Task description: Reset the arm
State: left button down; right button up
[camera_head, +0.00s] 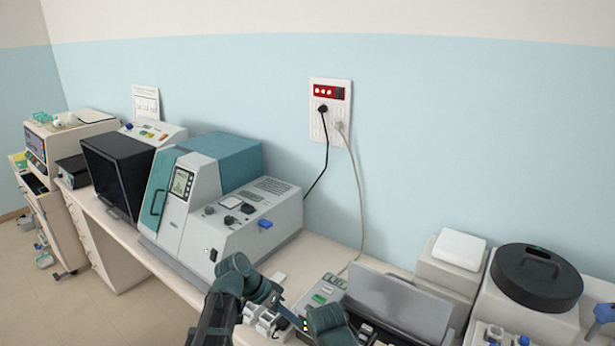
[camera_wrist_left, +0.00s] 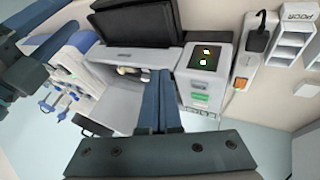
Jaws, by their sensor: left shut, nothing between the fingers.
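My left arm reaches in at the bottom middle of the head view, with its teal wrist (camera_head: 330,322) in front of a small grey bench device (camera_head: 400,300). In the left wrist view my left gripper (camera_wrist_left: 161,80) has its two long dark blue fingers together, with nothing between them. The fingertips point toward a grey device with a dark raised lid (camera_wrist_left: 138,22) and a control panel (camera_wrist_left: 207,57). I cannot tell the gap between the fingertips and the device. My right gripper does not show in either view.
A large grey and teal machine (camera_head: 235,215) and a black-fronted box (camera_head: 115,170) stand left along the bench. A black round lid (camera_head: 536,276) and a white-topped box (camera_head: 459,249) are at the right. Two cables hang from a wall socket (camera_head: 330,105).

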pick_arm(q)
jog(key=s+a+f+n+y+b, duration=0.2)
jog(key=s+f+n+y+b, duration=0.2)
jog(key=s+f+y+b, duration=0.4)
jog(key=s+f+b, duration=0.1)
jog(key=s+f, duration=0.4)
jog(key=s, duration=0.2)
jog(key=shift+s+a+f+n+g+y, duration=0.2)
jog(key=shift+a+f+n+g+y, duration=0.1)
jog(key=shift+a+f+y, duration=0.1)
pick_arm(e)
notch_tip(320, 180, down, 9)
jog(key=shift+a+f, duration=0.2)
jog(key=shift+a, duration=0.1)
pick_arm(q)
jog(key=c, duration=1.5)
grip_release()
jog(key=shift+c, duration=0.2)
